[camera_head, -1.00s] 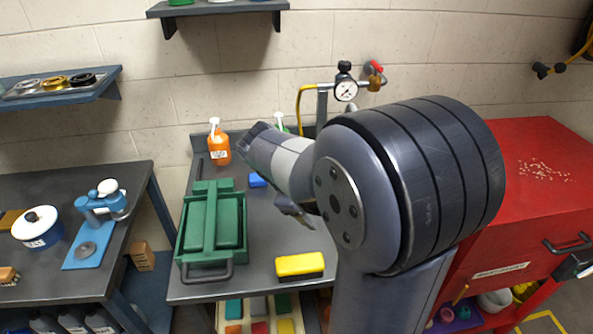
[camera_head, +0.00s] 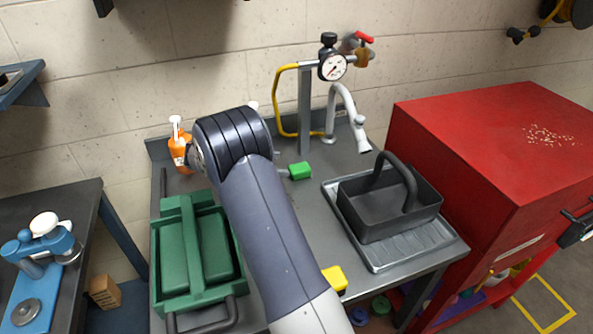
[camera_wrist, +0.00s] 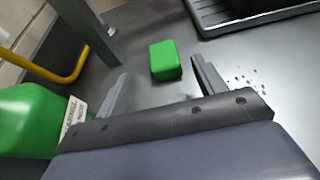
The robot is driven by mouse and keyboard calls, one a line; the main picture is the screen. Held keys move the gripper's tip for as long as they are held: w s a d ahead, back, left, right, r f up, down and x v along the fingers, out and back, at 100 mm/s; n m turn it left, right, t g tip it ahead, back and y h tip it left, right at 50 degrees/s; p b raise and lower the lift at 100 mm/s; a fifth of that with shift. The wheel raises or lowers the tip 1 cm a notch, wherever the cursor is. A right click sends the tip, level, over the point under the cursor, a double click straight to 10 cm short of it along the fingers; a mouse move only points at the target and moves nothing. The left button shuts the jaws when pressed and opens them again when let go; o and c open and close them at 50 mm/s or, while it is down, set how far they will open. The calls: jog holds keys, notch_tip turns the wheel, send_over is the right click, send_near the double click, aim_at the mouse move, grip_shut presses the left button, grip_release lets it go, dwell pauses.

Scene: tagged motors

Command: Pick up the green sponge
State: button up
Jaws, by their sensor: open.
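The green sponge (camera_head: 300,170) lies on the grey bench top, just right of my arm's end in the head view. In the wrist view the green sponge (camera_wrist: 165,60) is a small block on the bench, ahead of and between the fingertips. My gripper (camera_wrist: 161,72) is open with nothing between its fingers' inner faces. The sponge looks slightly beyond the tips; the exact gap cannot be told. In the head view my arm hides most of the gripper.
A green bottle (camera_wrist: 28,115) stands close left of my gripper. The gauge post (camera_head: 305,110) and faucet (camera_head: 345,105) are behind the sponge. A black caddy (camera_head: 400,220) stands right, a green toolbox (camera_head: 170,300) left. A yellow sponge (camera_head: 335,279) is near the front edge.

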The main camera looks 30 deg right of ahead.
aim_at(298, 167)
jog(key=p+x, duration=0.1)
jog(key=x, duration=0.7)
jog(key=shift+s+d+f, duration=0.1)
jog(key=shift+s+f, duration=0.05)
jog(key=shift+f, duration=0.1)
jog(key=shift+c, duration=0.6)
jog(key=c, duration=0.9)
